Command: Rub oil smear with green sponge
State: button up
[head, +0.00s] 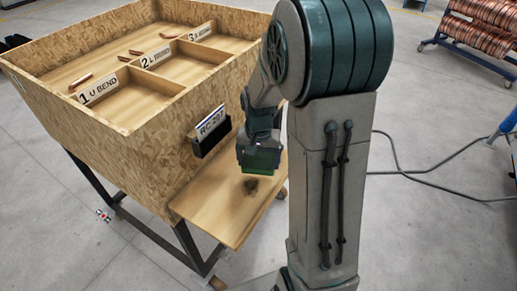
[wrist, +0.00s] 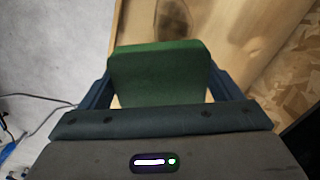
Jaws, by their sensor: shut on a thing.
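The green sponge (head: 260,158) is held in my gripper (head: 258,150) above the wooden shelf on the front of the crate. In the wrist view the sponge (wrist: 160,72) sits between the two blue fingers of my gripper (wrist: 160,85), which is shut on it. The dark oil smear (head: 251,186) is on the bare shelf board (head: 215,208), below and slightly left of the sponge in the head view. In the wrist view the smear (wrist: 177,18) shows beyond the sponge's far edge. The sponge appears apart from the smear; its exact height is hard to tell.
The chipboard crate (head: 130,150) has labelled compartments with a few copper pieces. A card holder (head: 212,134) marked RC-207 is fixed to its front wall, close to my gripper. A cable (head: 430,190) lies on the floor at right. A cart of copper tubes (head: 478,35) stands far right.

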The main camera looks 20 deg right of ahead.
jog(key=shift+r+p, duration=0.55)
jog(key=shift+r, duration=0.65)
jog(key=shift+f, duration=0.15)
